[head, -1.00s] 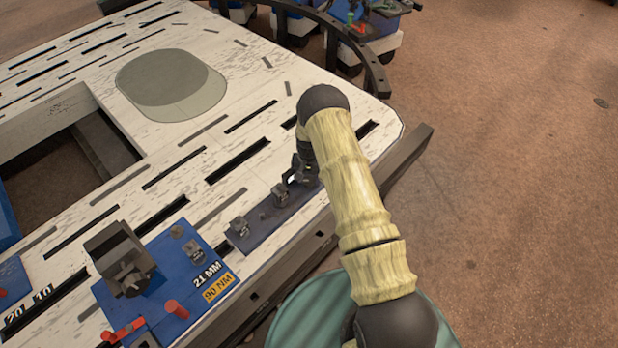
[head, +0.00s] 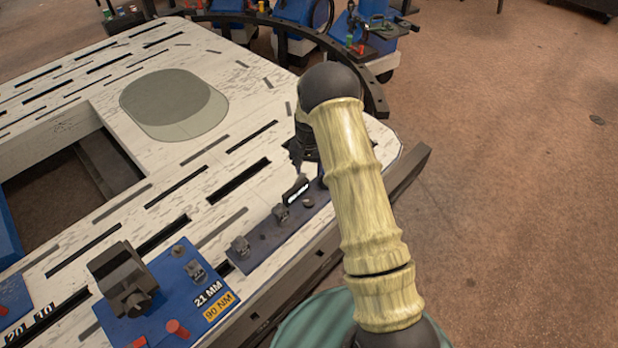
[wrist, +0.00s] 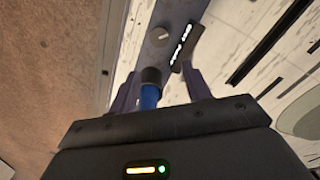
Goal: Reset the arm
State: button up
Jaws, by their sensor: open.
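My gripper (head: 297,165) hangs above the far end of a narrow dark blue panel on the bench edge. In the wrist view its two fingers (wrist: 158,78) are apart. A blue cylinder with a dark cap (wrist: 150,90) shows between the fingers; I cannot tell whether it touches them. A small dark device with a lit display (head: 296,190) stands on the panel just below my gripper; it also shows past the fingertips in the wrist view (wrist: 182,45). My pale yellow sleeved arm hides part of the bench's right end.
A blue board (head: 185,275) with a dark clamp-like block (head: 122,278) and red pegs is at front left. Small fixtures (head: 240,246) stand on the panel. Blue carts (head: 300,12) stand behind; brown floor is clear at right.

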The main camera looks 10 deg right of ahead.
jog(key=shift+r, duration=0.75)
jog(key=s+r+n+t, duration=0.1)
jog(key=s+r+n, duration=0.1)
jog(key=s+r, duration=1.15)
jog(key=s+r+n+t, duration=0.1)
jog(key=s+r, duration=0.2)
jog(key=s, duration=0.4)
jog(key=s+r+n+t, duration=0.1)
jog(key=s+r, duration=0.2)
jog(key=s, duration=0.5)
notch_tip(320, 180, up, 22)
jog(key=p, duration=2.2)
jog(key=shift+w+f, duration=0.2)
jog(key=shift+w, duration=0.2)
